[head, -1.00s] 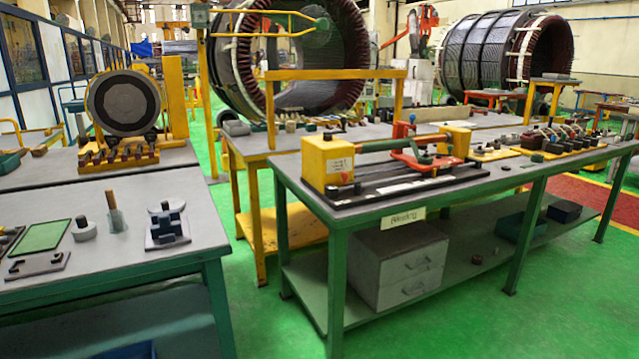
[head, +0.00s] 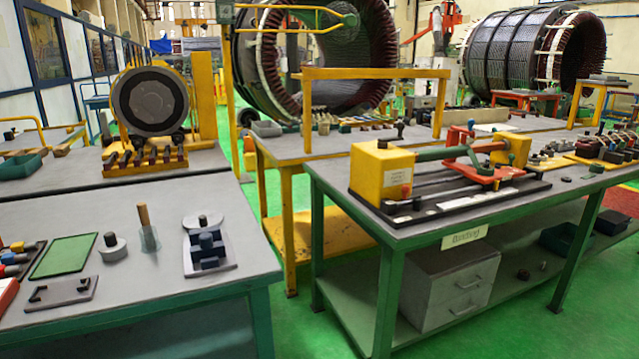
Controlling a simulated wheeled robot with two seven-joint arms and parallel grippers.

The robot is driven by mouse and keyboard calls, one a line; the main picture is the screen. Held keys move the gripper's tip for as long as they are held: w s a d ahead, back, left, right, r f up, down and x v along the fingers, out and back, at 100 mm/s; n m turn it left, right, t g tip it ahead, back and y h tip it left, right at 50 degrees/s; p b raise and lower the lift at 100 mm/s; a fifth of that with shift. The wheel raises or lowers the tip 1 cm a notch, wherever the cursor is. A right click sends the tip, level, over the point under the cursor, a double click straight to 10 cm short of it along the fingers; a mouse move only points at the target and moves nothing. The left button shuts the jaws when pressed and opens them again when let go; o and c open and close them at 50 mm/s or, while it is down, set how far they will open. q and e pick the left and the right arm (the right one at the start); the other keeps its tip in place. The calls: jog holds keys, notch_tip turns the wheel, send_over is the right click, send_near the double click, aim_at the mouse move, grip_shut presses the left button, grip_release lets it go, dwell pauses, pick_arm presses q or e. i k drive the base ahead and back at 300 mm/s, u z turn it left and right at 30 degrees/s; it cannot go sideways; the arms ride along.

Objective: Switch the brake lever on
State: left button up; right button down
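No part is clearly marked as the brake lever. On the green-legged table (head: 335,190) at right stands a winding fixture with a yellow end box (head: 381,176) on a black base. A green bar (head: 440,154) runs from the box to a red bracket (head: 487,172), which has a small upright red part (head: 453,141). A round dark wheel (head: 150,100) stands on a yellow stand (head: 203,95) at the back left, with several small handles in a row below it. I cannot tell whether any of these is the lever. Neither of my grippers is in view.
The near-left table (head: 215,279) holds a green mat (head: 65,256), knobbed weights, a wooden-handled tool (head: 147,230) and a dark block on a plate. A yellow frame (head: 375,73) stands on the table behind. Green floor (head: 300,325) lies open between the front tables.

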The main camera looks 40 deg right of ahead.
aim_at(405, 189)
jog(key=i, duration=0.85)
jog(key=z, duration=1)
jog(key=i, duration=0.45)
jog(key=z, duration=0.4)
